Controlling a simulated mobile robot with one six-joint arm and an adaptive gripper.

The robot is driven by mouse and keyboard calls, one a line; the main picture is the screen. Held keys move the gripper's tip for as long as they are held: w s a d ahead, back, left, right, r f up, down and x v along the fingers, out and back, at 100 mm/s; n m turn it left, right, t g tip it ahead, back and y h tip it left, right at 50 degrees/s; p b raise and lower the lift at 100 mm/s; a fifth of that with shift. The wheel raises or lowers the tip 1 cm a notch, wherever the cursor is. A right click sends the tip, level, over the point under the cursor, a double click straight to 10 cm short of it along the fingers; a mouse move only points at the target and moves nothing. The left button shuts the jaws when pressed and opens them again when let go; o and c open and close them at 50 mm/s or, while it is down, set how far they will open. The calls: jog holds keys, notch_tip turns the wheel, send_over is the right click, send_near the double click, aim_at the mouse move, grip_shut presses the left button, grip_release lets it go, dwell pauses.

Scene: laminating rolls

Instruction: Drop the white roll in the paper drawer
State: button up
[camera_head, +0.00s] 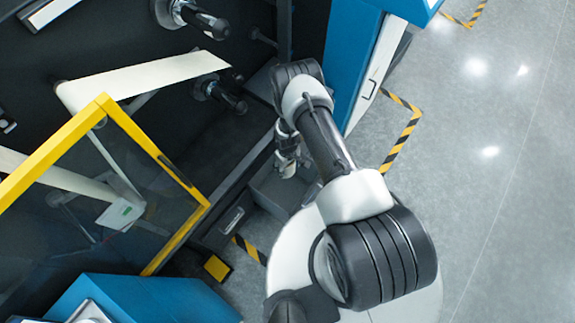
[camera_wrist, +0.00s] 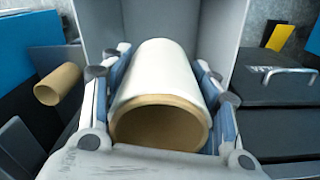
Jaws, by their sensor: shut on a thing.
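The white roll (camera_wrist: 160,70) has a brown cardboard core, its open end facing the wrist camera. My gripper (camera_wrist: 161,60) is shut on it, with a finger along each side. In the head view my gripper (camera_head: 287,157) points down at the open grey paper drawer (camera_head: 264,200) at the foot of the machine. In the wrist view, grey drawer walls (camera_wrist: 222,38) rise on both sides of the roll's far end. The roll hides most of the drawer's inside, and I cannot tell how far it is above the bottom.
A bare cardboard tube (camera_wrist: 58,84) lies left of the drawer in the wrist view. A dark closed drawer with a metal handle (camera_wrist: 290,73) is on the right. The yellow-framed guard (camera_head: 150,145) stands open at left. Grey floor (camera_head: 490,220) is clear at right.

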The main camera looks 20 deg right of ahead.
jog(key=o, duration=1.2)
jog(key=shift+r, duration=0.1)
notch_tip(320, 180, up, 12)
jog(key=shift+s+f, duration=0.1)
dwell(0.3)
